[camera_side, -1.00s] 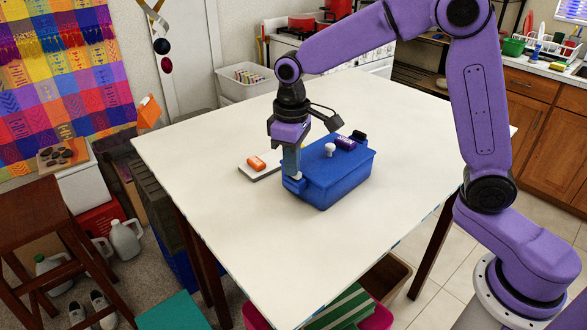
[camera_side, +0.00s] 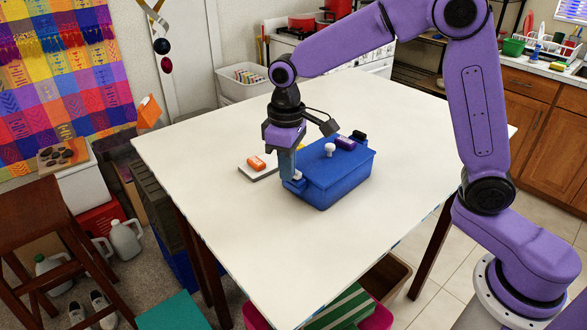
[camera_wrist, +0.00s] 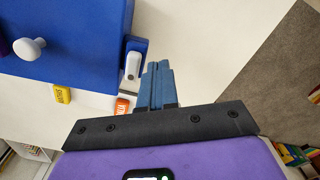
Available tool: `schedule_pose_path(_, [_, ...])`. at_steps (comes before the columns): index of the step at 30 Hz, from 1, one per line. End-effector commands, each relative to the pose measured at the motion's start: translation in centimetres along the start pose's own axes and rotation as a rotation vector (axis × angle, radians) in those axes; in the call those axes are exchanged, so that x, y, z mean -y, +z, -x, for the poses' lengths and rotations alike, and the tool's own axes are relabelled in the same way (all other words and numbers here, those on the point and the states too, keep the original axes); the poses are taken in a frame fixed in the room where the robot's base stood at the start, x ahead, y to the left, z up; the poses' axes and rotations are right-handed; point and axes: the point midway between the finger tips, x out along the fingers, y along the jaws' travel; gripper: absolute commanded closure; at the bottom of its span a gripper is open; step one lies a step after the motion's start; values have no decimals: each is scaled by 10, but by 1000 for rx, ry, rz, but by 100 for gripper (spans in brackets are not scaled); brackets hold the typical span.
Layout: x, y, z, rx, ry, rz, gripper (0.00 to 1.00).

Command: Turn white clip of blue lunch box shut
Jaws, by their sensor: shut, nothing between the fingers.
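The blue lunch box (camera_side: 340,185) stands on the table with its lid on. A white knob (camera_side: 330,149) rises from the lid and shows in the wrist view (camera_wrist: 29,49). The white clip (camera_wrist: 133,64) sits on a blue bracket at the box's end and lies lengthwise along that end wall. In the side view the clip (camera_side: 297,175) is small and partly hidden by my gripper. My gripper (camera_wrist: 158,67) is shut and empty, its fingertips just beside the clip with a narrow gap in the wrist view. I cannot tell whether the clip is fully turned.
A purple item (camera_side: 345,143) and a black item (camera_side: 359,135) are on or behind the lid. An orange block (camera_side: 256,162) lies on a pale slab (camera_side: 262,172) left of the box.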

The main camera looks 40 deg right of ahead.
Motion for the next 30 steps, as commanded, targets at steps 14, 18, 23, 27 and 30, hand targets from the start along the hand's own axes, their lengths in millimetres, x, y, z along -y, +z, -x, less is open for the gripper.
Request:
schedule_pose_path(14, [0,0,-8,1,0,1,100])
schedule_pose_path(18, [0,0,-10,1,0,1,100])
schedule_pose_path(23, [0,0,-10,0,0,1,100])
schedule_pose_path(27, [0,0,-10,0,0,0,100])
schedule_pose_path(30, [-1,1,-10,0,0,0,100])
